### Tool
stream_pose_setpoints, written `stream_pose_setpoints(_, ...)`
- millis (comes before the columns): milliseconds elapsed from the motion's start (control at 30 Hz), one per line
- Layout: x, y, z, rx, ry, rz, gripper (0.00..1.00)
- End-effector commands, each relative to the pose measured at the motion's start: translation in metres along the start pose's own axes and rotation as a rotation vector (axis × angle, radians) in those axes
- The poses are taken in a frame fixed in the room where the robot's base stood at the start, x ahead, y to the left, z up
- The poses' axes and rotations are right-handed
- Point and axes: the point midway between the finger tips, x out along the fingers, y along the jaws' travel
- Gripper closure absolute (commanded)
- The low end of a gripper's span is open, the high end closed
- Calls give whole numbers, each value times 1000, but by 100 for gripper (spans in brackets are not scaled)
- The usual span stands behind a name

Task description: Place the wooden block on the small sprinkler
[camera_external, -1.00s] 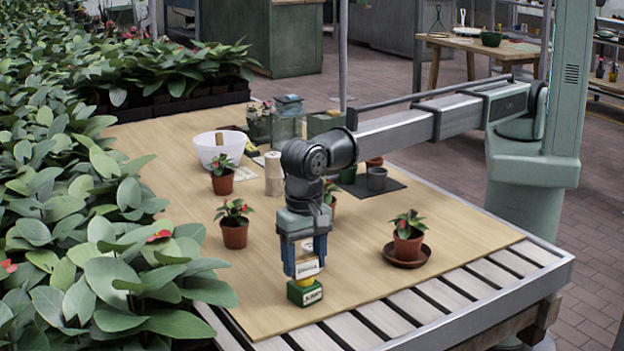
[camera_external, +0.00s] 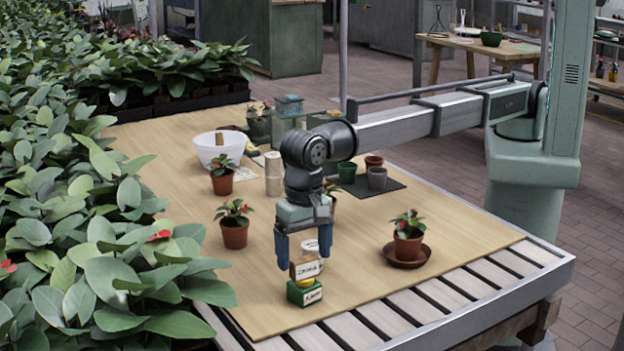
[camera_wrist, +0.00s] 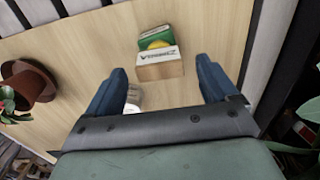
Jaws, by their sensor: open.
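The wooden block (camera_external: 303,271) has a white label with dark lettering. It sits on the yellow top of the small sprinkler (camera_external: 304,295), which has a green, box-like body standing on the table. My gripper (camera_external: 303,258) is open above and around the block, its blue fingers well apart. In the wrist view the block (camera_wrist: 160,70) lies between and beyond the fingertips of my gripper (camera_wrist: 162,68), with clear space on both sides. There the small sprinkler (camera_wrist: 154,36) is partly hidden behind the block.
A white cup (camera_external: 311,248) stands just behind the block. A potted plant (camera_external: 235,226) is to the left, and another on a saucer (camera_external: 407,255) is to the right. A white bowl (camera_external: 220,147) is farther back. The front of the wooden tabletop is mostly clear.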

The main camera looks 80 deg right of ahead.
Motion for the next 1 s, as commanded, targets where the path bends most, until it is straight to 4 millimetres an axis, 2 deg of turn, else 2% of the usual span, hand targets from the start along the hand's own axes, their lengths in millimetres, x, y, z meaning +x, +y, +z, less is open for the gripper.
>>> stream_pose_setpoints(300,-61,-1,0,0,-1,-2,14)
stream_pose_setpoints(500,-88,-1,0,0,0,-1,14)
stream_pose_setpoints(700,-101,0,0,0,0,1,14)
stream_pose_setpoints(1000,-103,0,0,0,0,1,14)
